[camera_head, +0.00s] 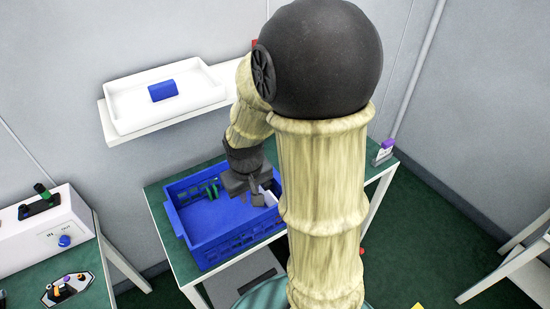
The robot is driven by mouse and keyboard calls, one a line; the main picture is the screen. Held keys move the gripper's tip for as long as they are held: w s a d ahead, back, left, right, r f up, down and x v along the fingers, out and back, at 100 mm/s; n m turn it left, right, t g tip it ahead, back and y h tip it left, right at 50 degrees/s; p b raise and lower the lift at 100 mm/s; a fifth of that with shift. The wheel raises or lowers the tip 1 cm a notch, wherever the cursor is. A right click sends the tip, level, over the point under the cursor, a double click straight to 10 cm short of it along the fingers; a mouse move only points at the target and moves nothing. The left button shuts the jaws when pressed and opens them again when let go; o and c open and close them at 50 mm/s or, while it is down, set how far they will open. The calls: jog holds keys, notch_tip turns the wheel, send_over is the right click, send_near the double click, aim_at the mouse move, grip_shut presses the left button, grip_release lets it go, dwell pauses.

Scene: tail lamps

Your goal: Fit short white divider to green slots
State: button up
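A blue crate (218,250) stands on the green-topped table. Green pieces (206,190), which look like the green slots, show inside it near its back left wall. My gripper (258,199) points down into the right part of the crate, to the right of the green pieces. A small white piece (267,185), perhaps the short white divider, shows right beside the gripper fingers. My arm hides part of the crate's right side. I cannot tell whether the fingers hold the white piece or stand next to it.
A white tray (130,118) with a blue block (163,91) sits on a wall shelf behind the crate. A small purple-topped item (386,150) stands at the table's right end. A control box (50,232) is at the left. My arm fills the middle of the view.

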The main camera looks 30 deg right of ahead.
jog(key=g+p, duration=0.2)
jog(key=p, duration=0.2)
send_over(270, 199)
jog(key=s, duration=0.3)
jog(key=f, duration=0.2)
jog(key=shift+w+d, duration=0.25)
notch_tip(270, 199, down, 17)
jog(key=shift+f+p, duration=0.15)
jog(key=shift+p, duration=0.3)
grip_shut()
